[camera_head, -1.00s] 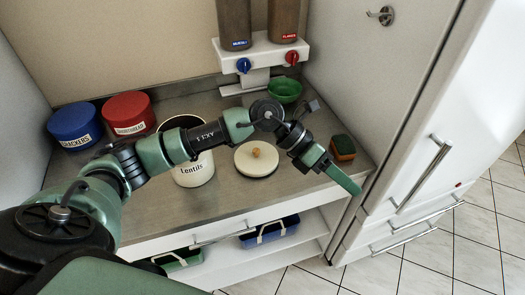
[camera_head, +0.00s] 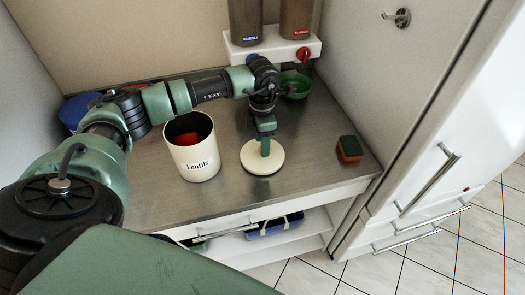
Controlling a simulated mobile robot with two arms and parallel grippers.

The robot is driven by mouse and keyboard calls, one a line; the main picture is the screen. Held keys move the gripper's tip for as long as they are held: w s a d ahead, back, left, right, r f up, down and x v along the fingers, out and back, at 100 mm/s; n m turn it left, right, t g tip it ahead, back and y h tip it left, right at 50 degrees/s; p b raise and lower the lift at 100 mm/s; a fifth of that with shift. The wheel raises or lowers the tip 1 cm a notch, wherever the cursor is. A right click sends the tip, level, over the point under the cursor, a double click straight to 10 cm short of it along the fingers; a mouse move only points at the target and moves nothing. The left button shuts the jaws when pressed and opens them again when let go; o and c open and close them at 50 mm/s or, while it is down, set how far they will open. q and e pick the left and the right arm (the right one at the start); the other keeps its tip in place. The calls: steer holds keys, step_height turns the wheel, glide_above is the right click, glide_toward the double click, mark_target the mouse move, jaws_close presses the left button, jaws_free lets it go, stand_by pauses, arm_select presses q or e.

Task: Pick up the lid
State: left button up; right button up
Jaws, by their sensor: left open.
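The lid is a round cream disc (camera_head: 275,164) lying flat on the metal worktop, right of the canister. Its wooden knob is hidden behind my left gripper (camera_head: 265,147). The gripper points down over the middle of the lid with its jaws open, around or just above the knob; I cannot tell which. The cream canister (camera_head: 198,165) marked "Lentils" stands upright and uncovered beside the lid, with something red inside. My right gripper is out of view.
A green bowl (camera_head: 297,86) stands behind my left gripper under the dispensers (camera_head: 262,22). A green and orange sponge (camera_head: 349,149) lies at the right. Blue (camera_head: 75,110) and red tins at the back left are partly behind my arm. The worktop's front strip is clear.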

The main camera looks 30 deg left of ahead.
arm_select(q)
steer(key=shift+f, duration=0.8)
jaws_close()
stand_by(0.8)
